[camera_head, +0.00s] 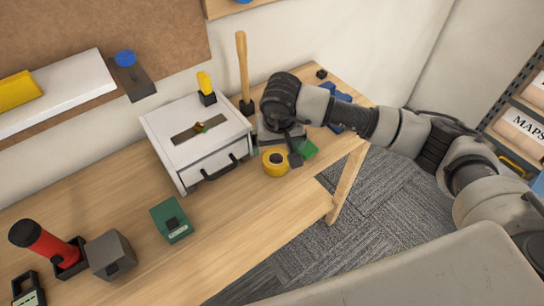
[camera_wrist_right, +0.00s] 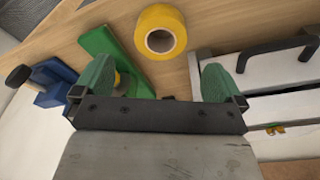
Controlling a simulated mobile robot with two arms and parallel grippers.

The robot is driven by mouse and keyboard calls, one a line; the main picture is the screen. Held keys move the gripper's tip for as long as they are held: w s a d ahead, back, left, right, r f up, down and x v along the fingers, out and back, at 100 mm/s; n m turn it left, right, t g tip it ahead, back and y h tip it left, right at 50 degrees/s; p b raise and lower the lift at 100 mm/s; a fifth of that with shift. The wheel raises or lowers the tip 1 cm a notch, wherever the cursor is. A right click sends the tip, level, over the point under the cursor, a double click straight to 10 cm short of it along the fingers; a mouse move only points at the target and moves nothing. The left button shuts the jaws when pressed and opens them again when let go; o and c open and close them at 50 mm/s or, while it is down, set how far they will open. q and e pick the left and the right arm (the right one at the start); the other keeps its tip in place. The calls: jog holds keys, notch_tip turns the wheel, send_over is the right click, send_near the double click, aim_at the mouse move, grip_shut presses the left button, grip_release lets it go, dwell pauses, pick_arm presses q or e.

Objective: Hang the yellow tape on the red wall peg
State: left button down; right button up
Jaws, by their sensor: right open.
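The yellow tape (camera_head: 275,169) is a roll lying on the wooden table near its front edge, just right of the white drawer box. In the right wrist view the tape (camera_wrist_right: 178,22) lies beyond the fingertips, its hole facing the camera. My right gripper (camera_head: 281,149) is over the table close behind the tape. No red wall peg shows. A blue peg (camera_head: 125,58) on a dark plate sticks out from the wall. My left gripper is not in view.
The white drawer box (camera_head: 195,135) stands left of the tape. A green object (camera_wrist_right: 108,47) lies beside the tape, and a blue one (camera_head: 338,92) farther right. A wooden-handled tool (camera_head: 241,65) stands behind. A green box (camera_head: 171,220) is at left front, with clear tabletop around.

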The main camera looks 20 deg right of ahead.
aim_at(276, 159)
notch_tip(276, 159, down, 2)
jog(key=shift+w+d+f, duration=0.1)
jog(key=shift+w+f+p, duration=0.2)
jog(key=shift+f+p, duration=0.25)
jog(key=shift+f, duration=0.15)
jog(key=f, duration=0.1)
jog(key=f+p, duration=0.1)
jog(key=f, duration=0.1)
jog(key=shift+w+f, duration=0.2)
jog(key=shift+f, duration=0.1)
jog(key=shift+w+f, duration=0.1)
jog(key=shift+f, duration=0.35)
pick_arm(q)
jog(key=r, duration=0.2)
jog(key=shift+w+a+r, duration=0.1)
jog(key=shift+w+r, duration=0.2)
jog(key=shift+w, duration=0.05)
pick_arm(e)
jog(key=c, duration=1)
